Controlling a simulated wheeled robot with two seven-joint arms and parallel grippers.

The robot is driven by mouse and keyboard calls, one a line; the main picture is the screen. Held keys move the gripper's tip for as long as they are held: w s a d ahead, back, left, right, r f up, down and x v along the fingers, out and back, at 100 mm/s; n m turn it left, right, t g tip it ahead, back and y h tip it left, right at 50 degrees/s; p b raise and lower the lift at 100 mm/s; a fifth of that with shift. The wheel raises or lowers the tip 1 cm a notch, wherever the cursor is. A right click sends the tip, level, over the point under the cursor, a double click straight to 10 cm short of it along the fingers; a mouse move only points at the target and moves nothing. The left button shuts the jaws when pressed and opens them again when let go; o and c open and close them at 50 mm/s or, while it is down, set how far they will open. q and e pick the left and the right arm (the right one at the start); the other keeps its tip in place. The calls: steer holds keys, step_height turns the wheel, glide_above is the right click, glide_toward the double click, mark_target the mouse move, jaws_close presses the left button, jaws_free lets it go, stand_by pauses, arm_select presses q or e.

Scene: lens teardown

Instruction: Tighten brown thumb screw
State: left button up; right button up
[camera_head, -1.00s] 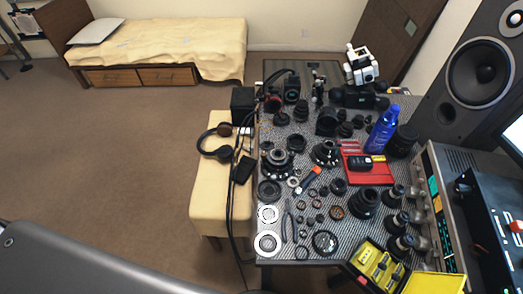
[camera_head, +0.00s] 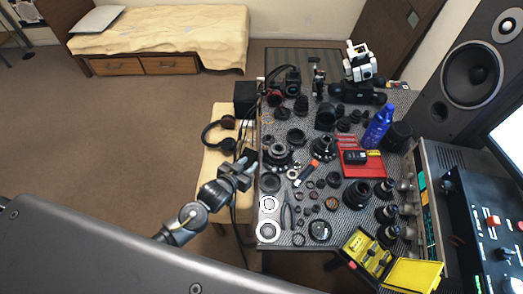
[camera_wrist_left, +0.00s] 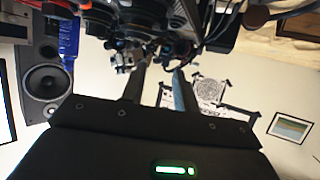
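My left gripper (camera_head: 249,160) is at the left edge of the worktable (camera_head: 271,254), close to the dark lens assembly (camera_head: 277,154) on the table's left side. In the left wrist view the two fingers (camera_wrist_left: 159,74) stand apart with a clear gap between them and nothing held. Dark lens parts hang across the top of that view, beyond the fingertips. I cannot make out a brown thumb screw; it is too small or hidden among the parts. My right gripper is not in view.
Lens parts and rings crowd the table. Headphones (camera_head: 227,122) and dark cables lie on the cream bench (camera_head: 213,163) beside the left edge.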

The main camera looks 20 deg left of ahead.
mark_target(264, 149)
arm_select(q)
steer(key=p+x, duration=0.1)
steer(key=x, duration=0.9)
steer(key=shift+w+f, duration=0.2)
steer(key=shift+w, duration=0.05)
jaws_close()
